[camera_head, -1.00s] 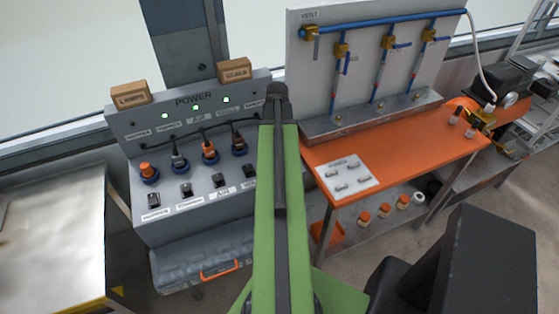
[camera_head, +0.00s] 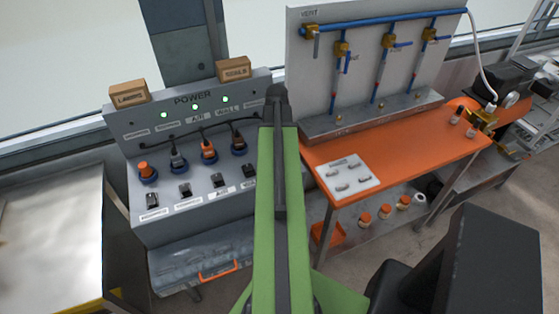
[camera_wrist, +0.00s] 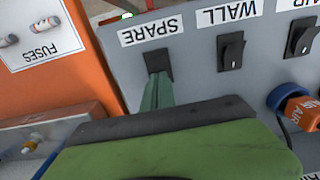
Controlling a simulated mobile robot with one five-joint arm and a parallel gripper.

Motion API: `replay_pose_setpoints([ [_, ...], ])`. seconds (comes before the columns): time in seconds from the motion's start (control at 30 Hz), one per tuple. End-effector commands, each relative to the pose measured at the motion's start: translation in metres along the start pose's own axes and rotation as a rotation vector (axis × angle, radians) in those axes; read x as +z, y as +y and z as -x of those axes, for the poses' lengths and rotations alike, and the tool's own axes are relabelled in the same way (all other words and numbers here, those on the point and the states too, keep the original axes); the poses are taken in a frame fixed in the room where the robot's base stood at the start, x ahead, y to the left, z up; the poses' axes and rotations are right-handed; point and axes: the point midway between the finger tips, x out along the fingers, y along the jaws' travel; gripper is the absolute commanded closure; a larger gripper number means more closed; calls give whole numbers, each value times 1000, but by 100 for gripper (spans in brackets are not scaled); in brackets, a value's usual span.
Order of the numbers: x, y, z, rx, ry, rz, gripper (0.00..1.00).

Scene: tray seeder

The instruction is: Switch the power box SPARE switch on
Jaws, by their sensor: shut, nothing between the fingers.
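The grey power box (camera_head: 190,228) stands left of my arm in the head view, with plugs, rocker switches and green lights on it. Its SPARE switch (camera_wrist: 158,58) shows in the wrist view as a dark rocker beside the upside-down SPARE label (camera_wrist: 150,29). My gripper (camera_wrist: 158,80) is shut and empty, its greenish fingertips at the near edge of that switch. They overlap its lower part, so contact and the rocker's position cannot be told. In the head view my arm hides the SPARE switch and my gripper.
The WALL switch (camera_wrist: 231,50) sits right of SPARE in the wrist view, with an orange plug (camera_wrist: 300,112) further right. An orange bench (camera_head: 420,152) with a FUSES plate (camera_head: 346,177) stands right of the box. Two small cardboard boxes, one (camera_head: 128,92) at the left, sit on top.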

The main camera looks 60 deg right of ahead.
Motion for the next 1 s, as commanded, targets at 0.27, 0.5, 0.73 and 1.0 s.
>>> replay_pose_setpoints([
  [0.27, 0, 0, 13, 0, 0, 0, 100],
  [0.5, 0, 0, 37, 0, 0, 0, 100],
  [0.73, 0, 0, 58, 0, 0, 0, 100],
  [1.0, 0, 0, 71, 0, 0, 0, 100],
])
